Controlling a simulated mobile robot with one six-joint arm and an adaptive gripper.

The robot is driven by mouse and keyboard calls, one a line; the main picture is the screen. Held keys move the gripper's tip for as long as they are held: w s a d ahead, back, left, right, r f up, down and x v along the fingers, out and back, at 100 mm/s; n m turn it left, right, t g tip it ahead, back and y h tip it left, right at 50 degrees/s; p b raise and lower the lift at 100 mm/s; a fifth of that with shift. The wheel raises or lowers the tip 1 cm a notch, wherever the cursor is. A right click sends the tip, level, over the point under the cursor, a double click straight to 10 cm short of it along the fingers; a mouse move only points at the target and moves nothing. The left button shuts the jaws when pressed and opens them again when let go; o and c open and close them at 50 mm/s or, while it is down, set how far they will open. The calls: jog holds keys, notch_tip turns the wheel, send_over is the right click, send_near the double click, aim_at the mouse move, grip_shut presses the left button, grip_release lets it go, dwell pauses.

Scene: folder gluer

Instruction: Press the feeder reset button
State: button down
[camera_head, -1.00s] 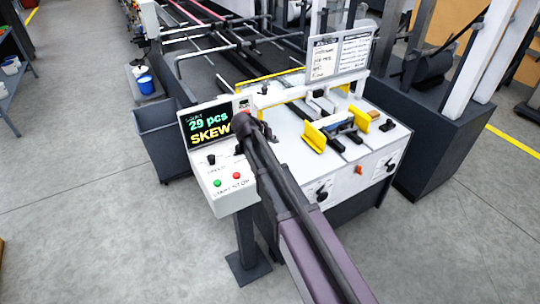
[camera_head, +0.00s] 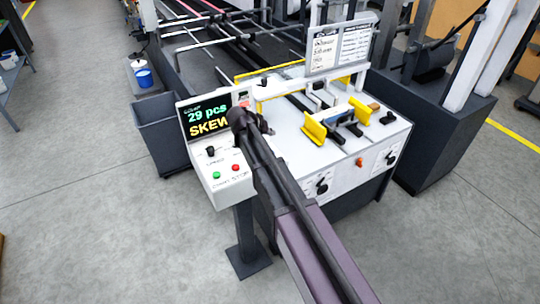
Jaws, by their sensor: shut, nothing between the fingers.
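The control panel (camera_head: 219,188) stands on a post at the left of the machine. Its screen (camera_head: 205,118) reads "29 pcs" and "SKEW", the last word partly covered by my arm. A green button (camera_head: 216,175) and a red button (camera_head: 235,168) sit on its lower face, labelled start and stop. A dark knob (camera_head: 210,151) is above them. My gripper (camera_head: 262,122) is at the right edge of the screen, seen from behind; its fingertips are hard to make out. I cannot tell whether it touches anything. No feeder reset button is clearly readable; my arm covers the panel's right side.
The white machine table (camera_head: 290,152) with yellow guides (camera_head: 315,131) lies right of my arm. A dark bin (camera_head: 160,136) stands left of the panel. An orange-red switch (camera_head: 359,162) is on the table's front. The floor in front is clear.

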jog(key=shift+f+b, duration=3.25)
jog(key=shift+f, duration=0.25)
jog(key=shift+f+b, duration=0.85)
jog(key=shift+f, duration=0.05)
jog(key=shift+r, duration=0.15)
jog(key=shift+w+r+p, duration=0.1)
jog(key=shift+r+p, duration=0.65)
jog(key=shift+p, duration=0.15)
jog(key=shift+r, duration=0.15)
jog(key=shift+r+p, duration=2.4)
jog(key=shift+p, duration=0.1)
jog(key=shift+d, duration=0.1)
